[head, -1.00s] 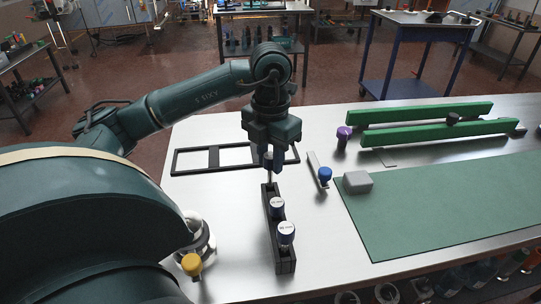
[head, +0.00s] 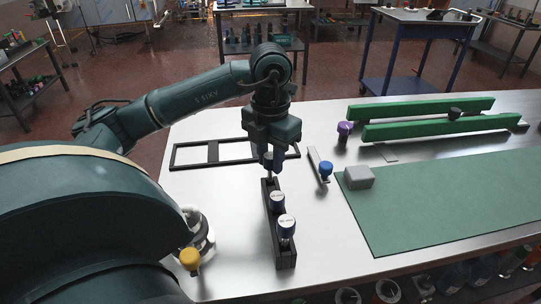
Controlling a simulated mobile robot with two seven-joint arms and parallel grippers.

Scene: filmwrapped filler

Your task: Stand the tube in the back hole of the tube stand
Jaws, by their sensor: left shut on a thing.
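The tube stand (head: 275,230) is a long narrow dark block on the white table, running away from me. My left gripper (head: 269,166) points down over the stand's back end, shut on a tube (head: 268,174). That tube is upright, and its lower part is at the back hole. The jaws hide most of it, and I cannot tell how deep it sits. My right gripper is not in view.
A black open frame (head: 190,157) lies behind the stand. A grey block (head: 358,177) rests on the green mat (head: 440,205). Green rails (head: 430,130) lie behind.

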